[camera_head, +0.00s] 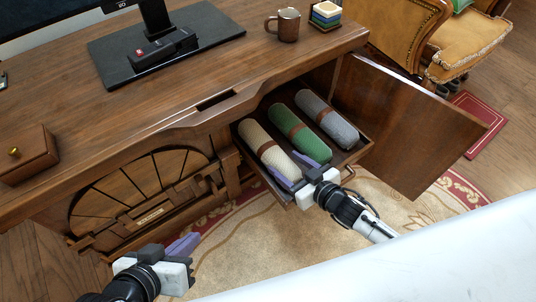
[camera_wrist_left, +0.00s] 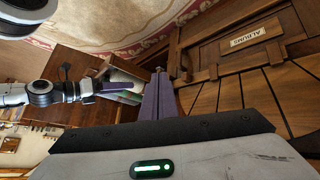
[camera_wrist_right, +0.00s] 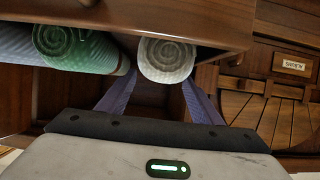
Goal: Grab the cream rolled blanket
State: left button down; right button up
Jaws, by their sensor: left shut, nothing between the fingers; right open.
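The cream rolled blanket (camera_head: 265,146) lies with a brown strap in the pulled-out drawer, leftmost of three rolls. My right gripper (camera_head: 282,163) is open at the near end of this roll. In the right wrist view the blanket's round spiral end (camera_wrist_right: 166,60) shows above and between the purple fingertips (camera_wrist_right: 163,82); I cannot tell whether they touch it. My left gripper (camera_head: 188,242) is shut and empty, low in front of the desk, away from the drawer. Its closed fingers also show in the left wrist view (camera_wrist_left: 158,95).
A green roll (camera_head: 299,132) and a grey roll (camera_head: 327,117) lie beside the cream one. The drawer (camera_head: 352,157) sits below the desktop (camera_head: 215,75), with an open cabinet door (camera_head: 410,125) on its right. Free floor and rug (camera_head: 240,235) lie in front.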

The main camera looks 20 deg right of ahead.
aim_at(276, 156)
jog(key=b+x, duration=0.3)
jog(key=x, duration=0.2)
jog(key=shift+f, duration=0.2)
jog(key=shift+w+a, duration=0.15)
jog(key=shift+w, duration=0.15)
pick_arm(q)
jog(key=shift+w+d+r+t+h, duration=0.2)
jog(key=shift+d+r+t+h, duration=0.1)
jog(key=shift+d+r, duration=0.25)
jog(key=shift+w+d+r+t+h, duration=0.2)
jog(key=shift+d+r+t+h, duration=0.15)
jog(key=shift+r, duration=0.3)
pick_arm(e)
jog(key=shift+r, duration=0.1)
jog(key=c, duration=1)
